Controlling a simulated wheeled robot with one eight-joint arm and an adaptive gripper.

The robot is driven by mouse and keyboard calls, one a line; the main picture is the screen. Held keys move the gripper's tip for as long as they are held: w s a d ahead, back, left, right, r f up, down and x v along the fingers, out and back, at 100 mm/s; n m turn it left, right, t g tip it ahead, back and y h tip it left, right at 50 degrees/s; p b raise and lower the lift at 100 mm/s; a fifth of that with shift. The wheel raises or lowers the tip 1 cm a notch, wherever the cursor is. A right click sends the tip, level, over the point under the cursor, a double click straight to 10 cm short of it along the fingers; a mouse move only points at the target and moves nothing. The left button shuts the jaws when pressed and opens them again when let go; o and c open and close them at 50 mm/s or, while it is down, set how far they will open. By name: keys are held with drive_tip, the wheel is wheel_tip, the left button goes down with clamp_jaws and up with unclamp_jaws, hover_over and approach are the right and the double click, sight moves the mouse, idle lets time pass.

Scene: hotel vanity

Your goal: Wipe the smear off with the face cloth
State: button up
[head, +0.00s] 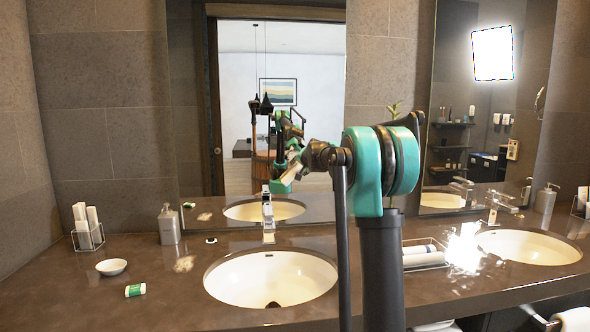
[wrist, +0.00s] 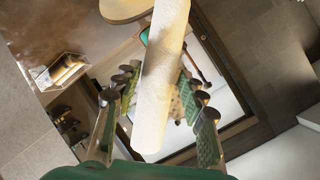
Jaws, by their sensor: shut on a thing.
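A pale beige smear (head: 183,264) lies on the brown counter, left of the near sink, in the head view. My gripper (head: 285,178) is raised over the near sink in front of the mirror, up and to the right of the smear. In the wrist view my gripper (wrist: 160,100) has its green-padded fingers on both sides of a white rolled face cloth (wrist: 165,65) and is shut on it. The cloth is long and held clear of the counter. In the head view the cloth is small and hard to make out.
The near sink (head: 225,283) has a tall faucet (head: 267,215). A soap dispenser (head: 169,224), white dish (head: 112,267), green-and-white packet (head: 135,290) and small dark round item (head: 211,240) surround the smear. A rack of rolls (head: 88,238) stands far left; a towel tray (head: 423,258) sits right.

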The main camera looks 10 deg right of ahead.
drive_tip(key=shift+d+r, duration=0.8)
drive_tip(key=shift+d, duration=2.4)
drive_tip(key=shift+s+a, duration=0.1)
drive_tip(key=shift+a, duration=5.4)
drive_tip(key=shift+d+r, duration=0.1)
drive_tip(key=shift+r, duration=0.75)
drive_tip(key=shift+d, duration=1.3)
drive_tip(key=shift+w+d, duration=0.2)
drive_tip(key=shift+d, duration=1.35)
drive_tip(key=shift+d+r, duration=0.3)
drive_tip(key=shift+d, duration=0.55)
drive_tip(key=shift+d+r, duration=0.25)
drive_tip(key=shift+d, duration=0.6)
drive_tip(key=shift+d+r, duration=0.3)
drive_tip(key=shift+d, duration=0.55)
drive_tip(key=shift+s+a, duration=0.15)
drive_tip(key=shift+a, duration=2.7)
